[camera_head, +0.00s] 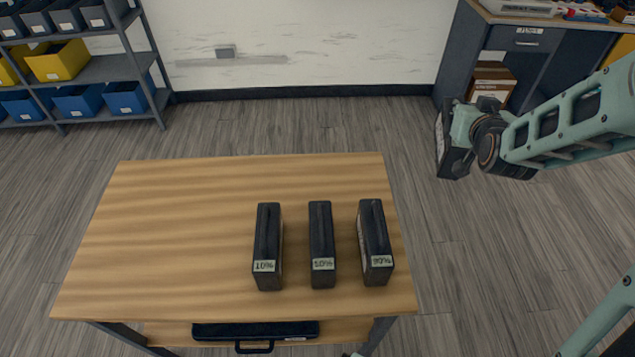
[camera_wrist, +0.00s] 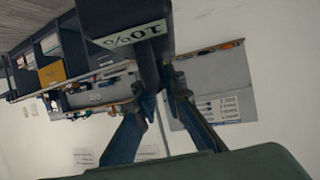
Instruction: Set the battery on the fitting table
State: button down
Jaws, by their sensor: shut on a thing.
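My gripper (camera_head: 458,135) is up at the right, in the air beyond the table's right edge. It is shut on a dark block-shaped battery (camera_head: 443,145). In the wrist view the fingers (camera_wrist: 158,88) close on this battery (camera_wrist: 110,15), whose pale label appears upside down and seems to read 10%. The wooden table (camera_head: 170,240) stands in front of me. Three dark batteries stand upright in a row on its right half: one marked 10% (camera_head: 268,240), one marked 50% (camera_head: 321,240) and one that seems marked 90% (camera_head: 374,235).
The table's left half is bare. A black case (camera_head: 255,331) lies on the table's lower shelf. Shelving with blue and yellow bins (camera_head: 60,60) stands at the back left. A grey workbench (camera_head: 525,38) with a cardboard box (camera_head: 491,82) below stands at the back right.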

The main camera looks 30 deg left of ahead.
jog(key=s+a+r+n+g+y+p, duration=0.1)
jog(key=s+a+n+g+y+p, duration=0.25)
jog(key=a, duration=1.15)
jog(key=s+a+r+n+g+y+p, duration=0.1)
jog(key=s+a+n+y+p, duration=0.45)
jog(key=a, duration=0.95)
notch_tip(320, 180, down, 17)
jog(key=s+m+h+b, duration=0.1)
jog(key=h+b, duration=0.1)
jog(key=b, duration=0.3)
jog(key=shift+s+f+m, duration=0.15)
jog(key=shift+s+m, duration=0.25)
jog(key=c, duration=2.4)
grip_release()
jog(key=shift+s+d+f, duration=0.1)
jog(key=shift+d+f, duration=0.1)
jog(key=shift+f, duration=0.05)
jog(key=o, duration=0.4)
jog(key=shift+d+r, duration=0.1)
